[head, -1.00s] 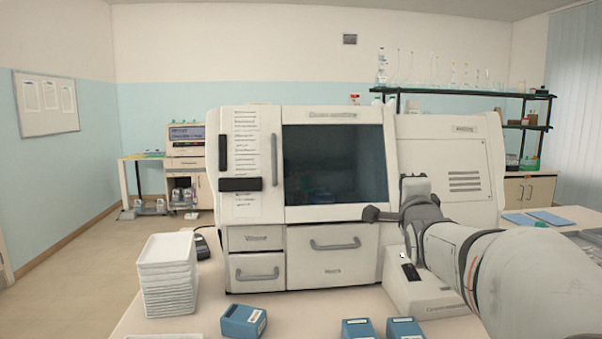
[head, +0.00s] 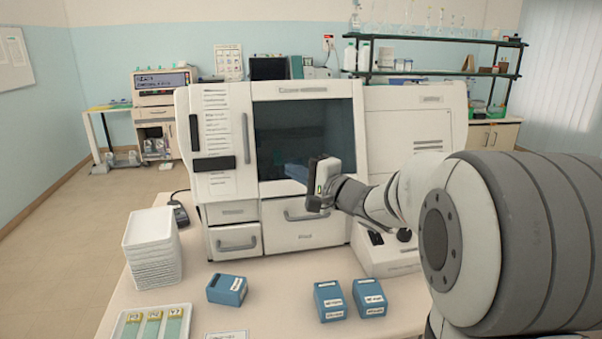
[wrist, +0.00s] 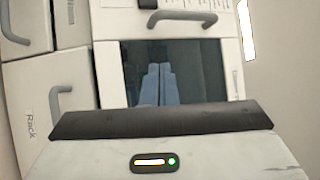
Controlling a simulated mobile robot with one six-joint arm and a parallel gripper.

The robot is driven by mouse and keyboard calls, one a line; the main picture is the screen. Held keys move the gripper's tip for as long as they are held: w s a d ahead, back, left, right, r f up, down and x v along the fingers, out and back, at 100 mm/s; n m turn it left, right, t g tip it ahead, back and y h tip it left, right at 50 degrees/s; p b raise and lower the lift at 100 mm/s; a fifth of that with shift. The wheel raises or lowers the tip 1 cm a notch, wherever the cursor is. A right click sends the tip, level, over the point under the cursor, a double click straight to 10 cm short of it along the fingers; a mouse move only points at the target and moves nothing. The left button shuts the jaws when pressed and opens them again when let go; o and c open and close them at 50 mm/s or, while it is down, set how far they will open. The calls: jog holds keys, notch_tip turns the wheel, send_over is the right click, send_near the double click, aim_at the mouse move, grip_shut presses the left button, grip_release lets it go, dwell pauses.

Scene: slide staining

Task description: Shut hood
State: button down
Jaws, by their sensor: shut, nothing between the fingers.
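The hood is the dark glazed front (head: 305,130) of the white staining machine (head: 375,215). It looks lowered and flush in its frame, with no clear gap along the part of its lower edge that shows. It also fills the middle of the wrist view (wrist: 205,75), where bluish long shapes show in or behind the glass. My gripper (head: 318,188) is shut and empty. It is in front of the hood's lower right corner and hides it. I cannot tell whether it touches the machine. In the wrist view my gripper's dark edge (wrist: 160,121) hides what lies below the glass.
Below the hood is a drawer with a grey handle (head: 310,215). A stack of white trays (head: 152,250) stands at the left of the bench. Blue boxes (head: 227,289) (head: 330,300) and a slide tray (head: 128,325) lie in front. A shelf (head: 430,75) stands behind.

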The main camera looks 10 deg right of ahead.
jog(key=w+a, duration=0.5)
jog(key=a, duration=0.2)
jog(key=shift+r, duration=0.25)
